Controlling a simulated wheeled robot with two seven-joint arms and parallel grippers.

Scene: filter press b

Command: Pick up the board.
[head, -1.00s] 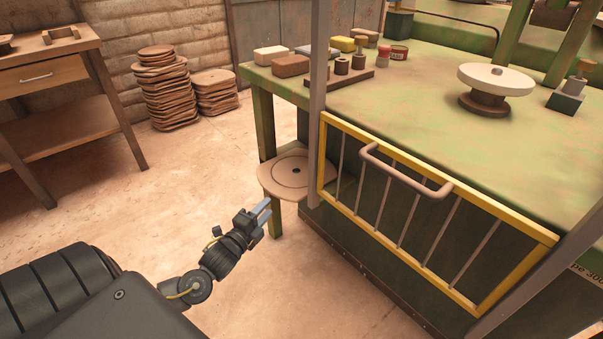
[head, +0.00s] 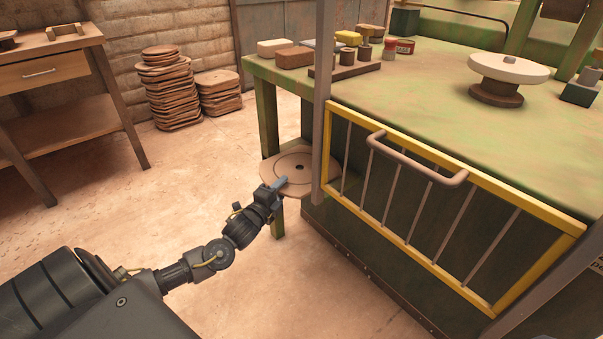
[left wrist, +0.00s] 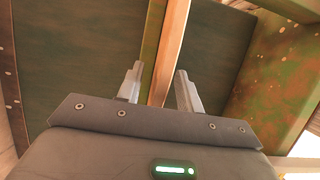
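The board (head: 310,170) is a thin, round tan disc with a dark centre hole. In the head view it lies roughly flat and low, by the green table's near left leg, its right side partly hidden by a grey post. My left gripper (head: 281,184) is at the board's near left edge, with one finger visible over it. In the left wrist view the board (left wrist: 170,50) seems to show edge-on as a tan strip between the open fingers (left wrist: 160,72). A gap shows on at least the left side. My right gripper is not in view.
The green table (head: 440,110) holds blocks, a weight stand and a white wheel (head: 508,68). A yellow-framed gate (head: 440,200) and a grey post (head: 322,100) stand right of the board. Stacked brown discs (head: 168,90) sit by the wall. Floor to the left is clear.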

